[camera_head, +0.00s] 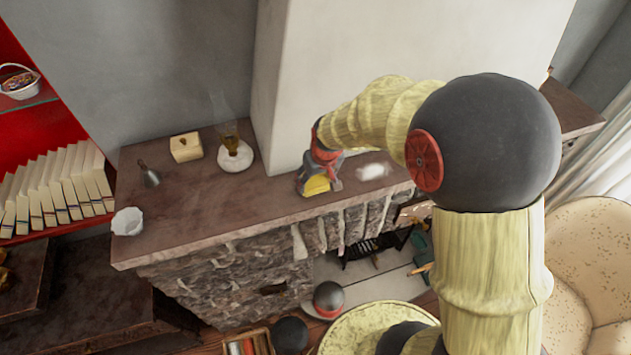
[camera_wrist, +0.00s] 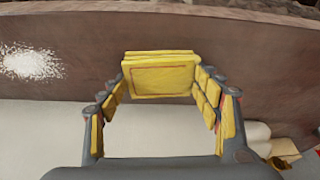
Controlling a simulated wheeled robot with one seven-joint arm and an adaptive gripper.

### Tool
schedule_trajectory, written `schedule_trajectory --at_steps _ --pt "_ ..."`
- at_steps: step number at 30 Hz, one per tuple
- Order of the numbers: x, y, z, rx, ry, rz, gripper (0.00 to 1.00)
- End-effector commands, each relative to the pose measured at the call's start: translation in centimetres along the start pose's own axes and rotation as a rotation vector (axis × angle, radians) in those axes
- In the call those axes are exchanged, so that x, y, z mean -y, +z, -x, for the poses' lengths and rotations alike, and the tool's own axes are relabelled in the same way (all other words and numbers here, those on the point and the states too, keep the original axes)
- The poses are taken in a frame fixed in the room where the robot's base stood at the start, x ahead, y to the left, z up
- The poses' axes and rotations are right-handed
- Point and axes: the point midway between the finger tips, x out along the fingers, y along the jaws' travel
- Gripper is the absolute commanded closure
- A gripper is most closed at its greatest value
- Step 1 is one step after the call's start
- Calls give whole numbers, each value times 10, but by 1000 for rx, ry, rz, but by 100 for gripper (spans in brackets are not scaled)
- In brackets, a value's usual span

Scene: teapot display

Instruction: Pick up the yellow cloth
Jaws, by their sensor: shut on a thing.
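The yellow cloth (camera_head: 317,185) is a small folded block at my gripper (camera_head: 320,179), over the stone mantel shelf beside the white chimney wall. In the wrist view the cloth (camera_wrist: 160,78) has a thin reddish border line and sits between the fingertips of my gripper (camera_wrist: 162,84). The fingers, with yellow pads, are shut on its left and right sides. I cannot tell whether its underside touches the shelf. The fingers hide part of the cloth in the head view.
The shelf (camera_head: 215,205) also carries white powder (camera_head: 373,171), an oil lamp (camera_head: 234,154), a yellowish box (camera_head: 186,147), a small bell (camera_head: 148,174) and a white bowl (camera_head: 127,221). The white chimney wall (camera_head: 345,75) rises close behind my gripper. The shelf's front middle is clear.

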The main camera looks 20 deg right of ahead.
Motion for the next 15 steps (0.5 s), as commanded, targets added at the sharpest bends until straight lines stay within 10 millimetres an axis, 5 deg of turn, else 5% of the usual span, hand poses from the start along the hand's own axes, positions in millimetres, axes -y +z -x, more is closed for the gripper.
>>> schedule_trajectory --at_steps 8,15 --pt "0 -4 11 -3 0 0 58" --pt "2 -3 46 -4 1 1 58"
